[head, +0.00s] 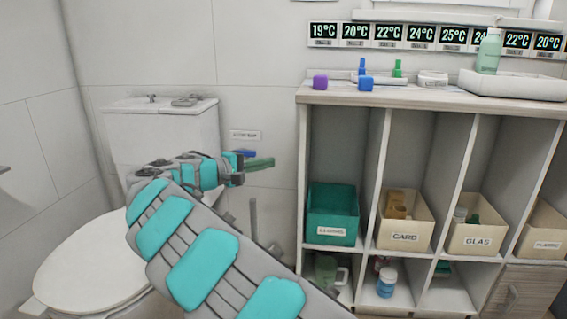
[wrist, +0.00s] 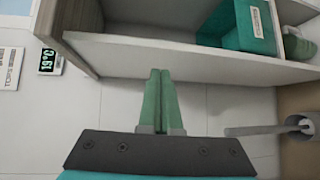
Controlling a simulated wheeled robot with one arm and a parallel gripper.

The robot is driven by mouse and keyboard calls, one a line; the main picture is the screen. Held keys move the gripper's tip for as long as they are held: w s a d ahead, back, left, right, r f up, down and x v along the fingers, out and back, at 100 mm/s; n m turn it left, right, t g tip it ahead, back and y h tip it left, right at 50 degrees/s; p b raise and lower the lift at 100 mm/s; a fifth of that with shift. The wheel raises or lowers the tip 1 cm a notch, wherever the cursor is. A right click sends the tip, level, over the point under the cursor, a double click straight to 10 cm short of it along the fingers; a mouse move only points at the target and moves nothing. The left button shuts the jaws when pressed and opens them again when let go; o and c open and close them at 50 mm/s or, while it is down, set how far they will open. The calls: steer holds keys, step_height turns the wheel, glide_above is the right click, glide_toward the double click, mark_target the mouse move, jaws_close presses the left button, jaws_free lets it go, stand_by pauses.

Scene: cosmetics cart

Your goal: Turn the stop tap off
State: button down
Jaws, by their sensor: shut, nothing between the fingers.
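The stop tap shows as a blue lever (head: 246,153) on the white wall, below a small label (head: 245,135) too small to read. The lever lies roughly level and is partly hidden by my wrist. My gripper (head: 268,162) is just below and to the right of the lever in the head view, pointing right. I cannot tell whether they touch. In the wrist view my green fingers (wrist: 158,74) are pressed together with nothing between them. The tap does not show in the wrist view.
A shelf unit (head: 301,190) with labelled boxes stands right of my gripper. A toilet (head: 90,262) and its cistern (head: 160,125) are at the left. A grey brush handle (head: 253,218) stands below; it also shows in the wrist view (wrist: 255,130).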

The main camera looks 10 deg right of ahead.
steer(key=shift+s+d+r+m+g, duration=0.2)
steer(key=shift+s+d+g, duration=0.15)
steer(key=shift+s+d, duration=0.3)
steer(key=shift+s+d+r+m+g, duration=0.25)
steer(key=shift+s+d, duration=0.2)
steer(key=shift+d, duration=0.45)
steer(key=shift+s+d+r+m+g, duration=0.15)
steer(key=shift+s+d+g, duration=0.25)
steer(key=shift+s+d, duration=0.25)
steer(key=shift+w+d, duration=0.1)
steer(key=s+d+f+m+g+y+p, duration=0.1)
steer(key=s+d+m+g+y+p, duration=0.15)
steer(key=s+d, duration=0.65)
steer(key=s+d+f+m+g+y+p, duration=0.15)
steer(key=s+d+g, duration=0.3)
steer(key=s, duration=0.85)
steer(key=s+a+f+y, duration=0.3)
steer(key=s+a, duration=0.1)
steer(key=s, duration=0.4)
steer(key=s+a+f+y+p, duration=0.1)
steer(key=s+a+f+y, duration=0.3)
steer(key=s, duration=0.5)
steer(key=s+a+f+m+y+p, duration=0.1)
steer(key=s+a+f+y, duration=0.2)
steer(key=s, duration=0.6)
steer(key=shift+s+a+f+g, duration=0.15)
steer(key=shift+s+a+g, duration=0.2)
steer(key=shift+a, duration=0.8)
